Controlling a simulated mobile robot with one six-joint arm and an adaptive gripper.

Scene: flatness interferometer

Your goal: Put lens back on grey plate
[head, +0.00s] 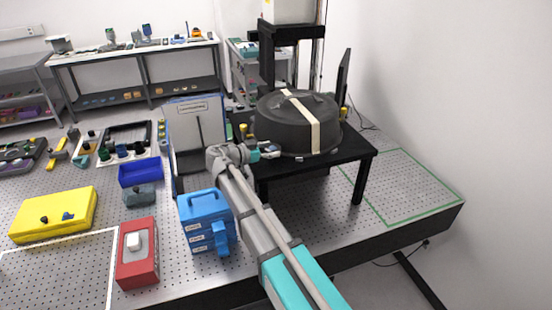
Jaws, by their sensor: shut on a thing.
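A large dark round body (270,118) with a pale strip across its top, which I take to be the lens, is at the black stand (352,160). My gripper (274,150) is at its lower left edge. It is shut, apparently on the lens's near left side, but the fingertips are small and the exact contact is hard to see. A thin light rim (300,156) shows under the dark body; I cannot tell whether this is the grey plate. I cannot tell whether the dark body rests or is held slightly raised.
A white upright panel (196,135) stands left of my gripper. A blue case (205,208), a red box (138,265), a blue bin (139,173) and a yellow case (53,216) sit on the perforated table. A green-outlined area (405,185) at right is clear.

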